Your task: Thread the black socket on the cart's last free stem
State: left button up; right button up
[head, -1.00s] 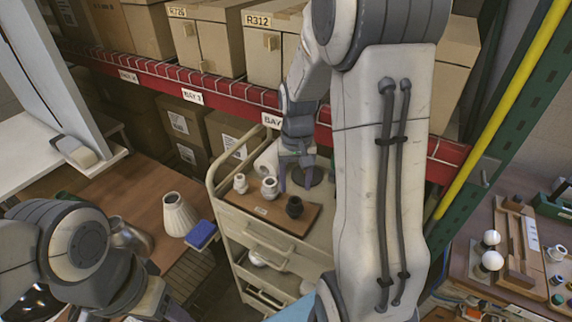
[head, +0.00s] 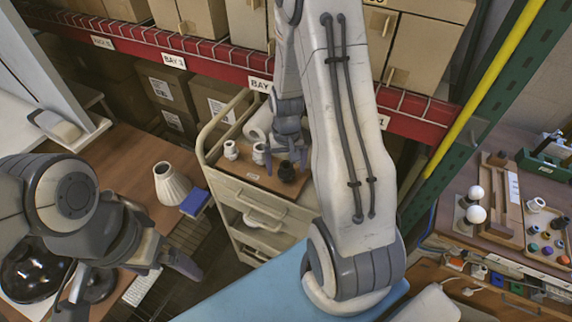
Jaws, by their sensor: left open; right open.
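The cream cart (head: 272,207) stands in the middle, with a brown wooden board (head: 247,178) on top. The small black socket (head: 287,172) is at the board's front right; I cannot tell whether a stem is under it. Two white sockets, a left one (head: 231,150) and a right one (head: 258,153), stand upright on the board. No bare stem can be made out; my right arm and gripper cover part of the board. My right gripper (head: 287,160) is open, pointing down just behind the black socket. My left gripper (head: 182,264) is open and empty at lower left, away from the cart.
A white roll (head: 260,124) lies at the cart's back. A cream ribbed shade (head: 172,184) and blue block (head: 195,202) are on the left table. A red shelf beam (head: 180,64) with boxes runs behind. The right bench (head: 455,215) holds white bulbs and small parts.

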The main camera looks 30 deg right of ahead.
jog(key=shift+f, duration=0.1)
grip_shut()
jog(key=m, duration=0.5)
jog(key=shift+m, duration=0.9)
jog(key=m, duration=0.4)
jog(key=shift+m+p, duration=0.35)
jog(key=shift+m, duration=1.15)
